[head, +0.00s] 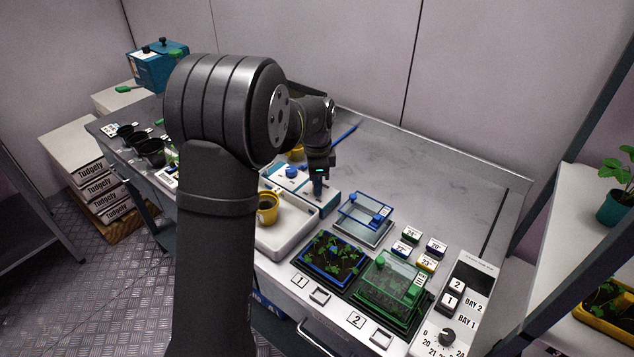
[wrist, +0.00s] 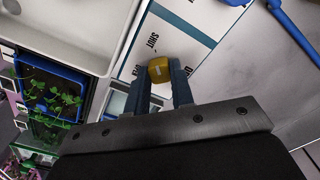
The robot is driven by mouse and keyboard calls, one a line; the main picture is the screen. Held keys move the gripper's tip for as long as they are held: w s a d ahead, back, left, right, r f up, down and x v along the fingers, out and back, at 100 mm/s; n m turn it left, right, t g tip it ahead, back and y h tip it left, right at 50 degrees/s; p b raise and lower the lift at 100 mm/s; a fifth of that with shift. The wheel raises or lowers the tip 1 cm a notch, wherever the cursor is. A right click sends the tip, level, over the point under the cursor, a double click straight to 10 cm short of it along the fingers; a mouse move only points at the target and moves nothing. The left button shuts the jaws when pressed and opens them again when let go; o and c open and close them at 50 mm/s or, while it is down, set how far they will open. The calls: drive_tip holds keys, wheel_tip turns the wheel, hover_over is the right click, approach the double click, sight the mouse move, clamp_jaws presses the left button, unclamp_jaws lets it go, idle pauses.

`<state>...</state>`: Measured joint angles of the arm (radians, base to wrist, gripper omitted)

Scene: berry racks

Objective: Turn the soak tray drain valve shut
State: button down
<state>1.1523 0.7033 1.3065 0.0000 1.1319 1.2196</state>
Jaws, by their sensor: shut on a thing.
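The drain valve is a small yellow knob (wrist: 159,70) with a pale mark on its top, set on a white panel (wrist: 185,28) in the wrist view. The word SHUT is printed just above the knob; other lettering to both sides is partly covered by my fingers. My gripper (wrist: 161,86) is shut on the knob, one blue-grey finger on each side. In the head view my gripper (head: 318,187) is down at the panel's right end, and the knob is hidden there. The white soak tray (head: 273,249) stands in front of the panel, with a yellow pot (head: 267,209) in it.
A blue knob (head: 292,171) is on the panel left of my gripper. A blue-framed clear cover (head: 365,213), a blue seedling tray (head: 305,271) and a green covered tray (head: 388,287) stand to the right. The bench behind is mostly clear.

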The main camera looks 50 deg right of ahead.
drive_tip(key=c, duration=1.3)
unclamp_jaws()
drive_tip(key=shift+o, duration=0.2)
wheel_tip(320, 180, up, 17)
drive_tip(key=shift+r, duration=0.2)
wheel_tip(320, 180, down, 18)
drive_tip(key=shift+r, duration=0.25)
drive_tip(key=shift+r, duration=0.1)
